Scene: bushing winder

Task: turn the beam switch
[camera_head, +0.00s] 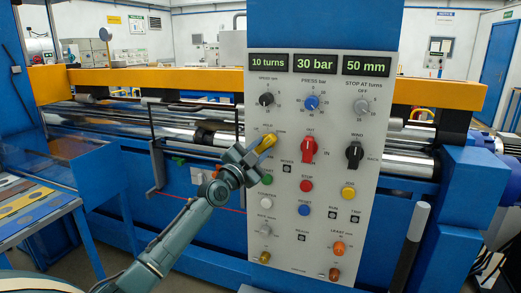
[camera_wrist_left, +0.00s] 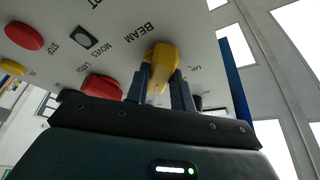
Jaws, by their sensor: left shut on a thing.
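The beam switch is a yellow lever knob (camera_head: 267,142) on the left side of the light grey control panel (camera_head: 350,222). In the head view its tip points up and to the right. My left gripper (camera_head: 255,157) reaches it from the lower left and partly covers it. In the left wrist view, the word BEAM is printed beside the yellow knob (camera_wrist_left: 161,58). There the fingers of my left gripper (camera_wrist_left: 160,88) stand on both sides of the knob and are shut on it. My right gripper is not in view.
Close by on the panel are a red knob (camera_head: 308,149), a black knob (camera_head: 354,153), a red button (camera_head: 306,186) and a green button (camera_head: 267,179). Three displays (camera_head: 316,64) top the panel. Rollers and a yellow rail (camera_head: 160,78) run behind. A dark upright post (camera_head: 408,250) stands at right.

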